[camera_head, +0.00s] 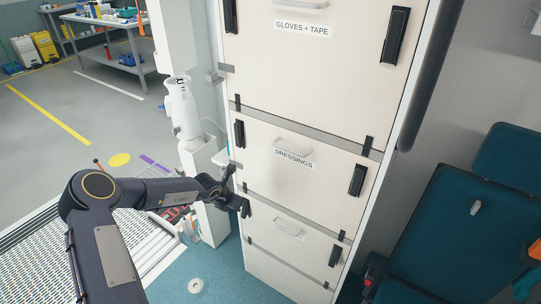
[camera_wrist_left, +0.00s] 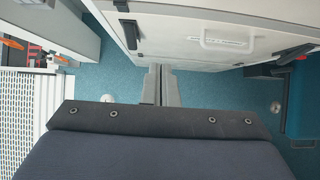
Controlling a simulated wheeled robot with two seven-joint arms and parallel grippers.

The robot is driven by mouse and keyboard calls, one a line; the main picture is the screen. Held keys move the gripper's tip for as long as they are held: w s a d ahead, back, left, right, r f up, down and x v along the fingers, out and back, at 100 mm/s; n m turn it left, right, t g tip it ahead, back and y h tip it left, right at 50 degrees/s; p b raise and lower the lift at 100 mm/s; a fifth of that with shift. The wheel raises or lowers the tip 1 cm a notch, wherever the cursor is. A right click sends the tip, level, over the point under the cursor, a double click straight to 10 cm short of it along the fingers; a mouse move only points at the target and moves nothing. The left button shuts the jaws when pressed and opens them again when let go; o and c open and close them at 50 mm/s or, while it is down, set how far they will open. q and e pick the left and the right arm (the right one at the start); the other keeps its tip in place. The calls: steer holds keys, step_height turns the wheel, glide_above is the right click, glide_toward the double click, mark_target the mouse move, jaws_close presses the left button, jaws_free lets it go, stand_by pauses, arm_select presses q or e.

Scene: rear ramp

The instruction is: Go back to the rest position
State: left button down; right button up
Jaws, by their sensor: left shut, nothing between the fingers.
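My left arm comes in from the left in the head view. Its dark left gripper (camera_head: 231,188) is at the left edge of the white drawer cabinet (camera_head: 290,187), level with the lower part of the drawer labelled DRESSINGS. In the left wrist view the two grey fingers of the left gripper (camera_wrist_left: 161,86) are together, with nothing between them. Whether the gripper touches the cabinet front cannot be told. My right gripper is in neither view.
A teal seat (camera_head: 455,225) stands right of the cabinet. A white wall unit with a bottle (camera_head: 184,110) is left of it. The perforated ramp (camera_head: 35,250) lies at lower left, beside the teal floor (camera_head: 225,275). A workbench (camera_head: 105,25) stands far back.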

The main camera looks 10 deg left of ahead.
arm_select(q)
steer(key=shift+r, duration=0.15)
steer(key=s+d+r+m+t+h, duration=0.1)
steer(key=d+r+m+t, duration=0.1)
steer(key=r+m, duration=0.65)
steer(key=s+d+r+m+t, duration=0.2)
steer(key=r+m, duration=0.1)
steer(key=r, duration=1)
steer(key=s+d+r+m+h, duration=0.2)
steer(key=s+d+r+m, duration=0.2)
steer(key=s+r+m, duration=0.25)
steer(key=s+d+r+m+g, duration=0.15)
steer(key=s+m, duration=0.65)
steer(key=s, duration=0.8)
steer(key=s+a+f+m+g, duration=0.1)
steer(key=s+f+m, duration=0.1)
steer(key=s, duration=0.5)
steer(key=s+a+f+m+g+y, duration=0.1)
steer(key=s+f+m+g, duration=0.1)
steer(key=s+f, duration=0.2)
steer(key=s, duration=0.3)
steer(key=shift+s+a+y, duration=0.2)
steer(key=shift+a+y, duration=0.1)
steer(key=shift+g, duration=0.25)
